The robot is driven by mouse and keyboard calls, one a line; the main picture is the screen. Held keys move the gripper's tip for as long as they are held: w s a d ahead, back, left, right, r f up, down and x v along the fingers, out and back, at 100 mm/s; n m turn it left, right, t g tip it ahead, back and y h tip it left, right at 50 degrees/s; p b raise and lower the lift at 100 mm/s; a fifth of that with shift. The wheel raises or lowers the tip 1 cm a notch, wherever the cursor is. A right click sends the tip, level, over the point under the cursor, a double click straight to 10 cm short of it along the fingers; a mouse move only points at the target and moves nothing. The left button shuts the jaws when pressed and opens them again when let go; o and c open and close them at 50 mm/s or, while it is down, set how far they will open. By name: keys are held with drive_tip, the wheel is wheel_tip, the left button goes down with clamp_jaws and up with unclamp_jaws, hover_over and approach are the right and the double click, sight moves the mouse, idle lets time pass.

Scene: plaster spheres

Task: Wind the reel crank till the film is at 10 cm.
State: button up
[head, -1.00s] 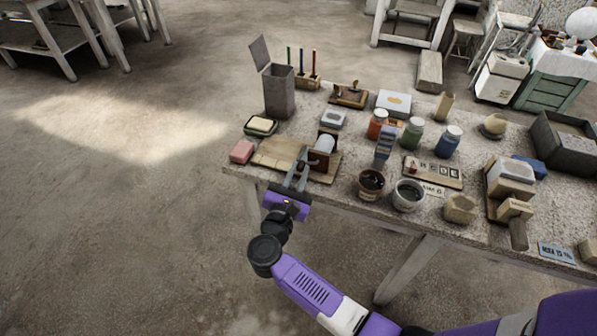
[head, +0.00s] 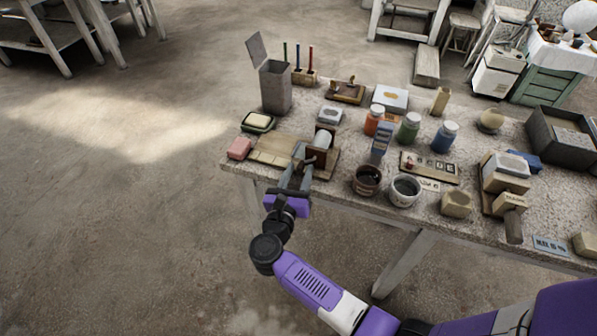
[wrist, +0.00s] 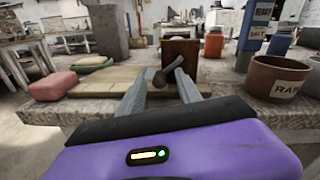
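The reel, a white roll (head: 323,139) on a brown wooden stand (head: 316,156), sits near the table's front left edge. Its brown wooden side (wrist: 180,58) faces me in the wrist view. A tan board (head: 272,150) lies to its left; I cannot read any scale or film length. The crank's dark knob (wrist: 158,77) shows in the wrist view between my finger tips. My gripper (head: 299,167) reaches over the table edge from the front. Its fingers (wrist: 158,68) stand apart around the knob, with visible space between; I cannot tell if either touches it.
A blue-labelled box (head: 381,141), a dark brown pot (head: 367,180) and a grey pot (head: 404,191) stand close on the right. A tall grey bin (head: 276,88) is behind.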

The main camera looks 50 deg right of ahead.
drive_tip(key=b+v, duration=0.1)
drive_tip(key=v, duration=0.6)
drive_tip(key=shift+s+a, duration=0.2)
drive_tip(key=shift+a, duration=0.2)
drive_tip(key=shift+f, duration=0.1)
